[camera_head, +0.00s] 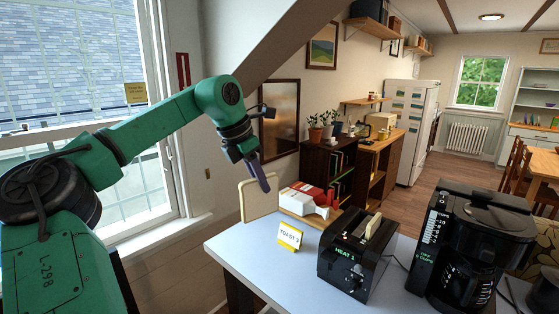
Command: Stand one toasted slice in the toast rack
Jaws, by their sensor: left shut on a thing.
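My left gripper (243,152) hangs in the air above the far left end of the counter, pointing down. A thin, dark purple-grey piece (262,178) shows at its jaws, and the gripper is shut on it; I cannot tell what it is. A pale slice (374,228) sticks up from the slot of the black toaster (352,262), whose front reads "HEAT 1". A red and white object (307,199) lies on the counter behind the toaster; I cannot tell whether it is the toast rack. My right gripper is out of view.
The pale counter (252,262) has free room at its front left. A yellow card (290,236) reading "TOAST 2" stands left of the toaster. A black coffee maker (470,245) stands at the right. A cream board-like panel (256,204) is upright at the counter's far left edge.

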